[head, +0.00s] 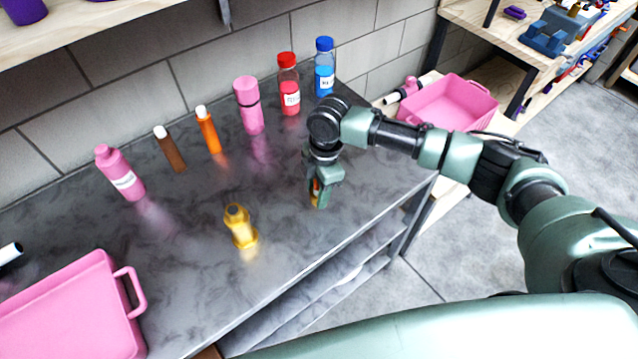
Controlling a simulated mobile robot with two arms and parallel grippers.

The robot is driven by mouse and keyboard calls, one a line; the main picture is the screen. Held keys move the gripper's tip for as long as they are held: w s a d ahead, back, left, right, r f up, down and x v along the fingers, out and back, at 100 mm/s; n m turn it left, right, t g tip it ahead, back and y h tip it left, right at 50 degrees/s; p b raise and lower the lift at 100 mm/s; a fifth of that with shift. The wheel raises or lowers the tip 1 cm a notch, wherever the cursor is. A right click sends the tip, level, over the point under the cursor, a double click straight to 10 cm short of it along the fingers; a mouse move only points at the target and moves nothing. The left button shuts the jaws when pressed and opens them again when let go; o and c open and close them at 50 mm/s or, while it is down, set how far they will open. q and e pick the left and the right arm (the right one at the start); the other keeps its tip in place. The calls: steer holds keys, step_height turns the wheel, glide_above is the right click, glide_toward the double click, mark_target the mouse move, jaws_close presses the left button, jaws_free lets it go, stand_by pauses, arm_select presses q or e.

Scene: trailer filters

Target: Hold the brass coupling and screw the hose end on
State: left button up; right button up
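A shiny gold-yellow fitting, which looks like the brass coupling (241,228), stands on the dark marbled counter (200,270), near its front edge. It stands apart from everything else. My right gripper (319,198) points down over the counter, to the right of the coupling and not touching it. A small orange-yellow patch shows at its fingers. I cannot tell whether that is a held piece or part of the gripper, and the finger gap is hidden. My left gripper is out of view. I cannot pick out a hose end.
Along the back stand a pink bottle (120,173), brown (170,150) and orange (208,132) white-capped tubes, a pink cylinder (248,108), and red-capped (288,88) and blue-capped (324,70) bottles. A pink tray (75,315) sits front left. The middle counter is clear.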

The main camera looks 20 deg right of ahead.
jaws_close()
arm_select(q)
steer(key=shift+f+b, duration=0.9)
steer(key=shift+b, duration=0.05)
arm_select(e)
step_height(320, 180, up, 20)
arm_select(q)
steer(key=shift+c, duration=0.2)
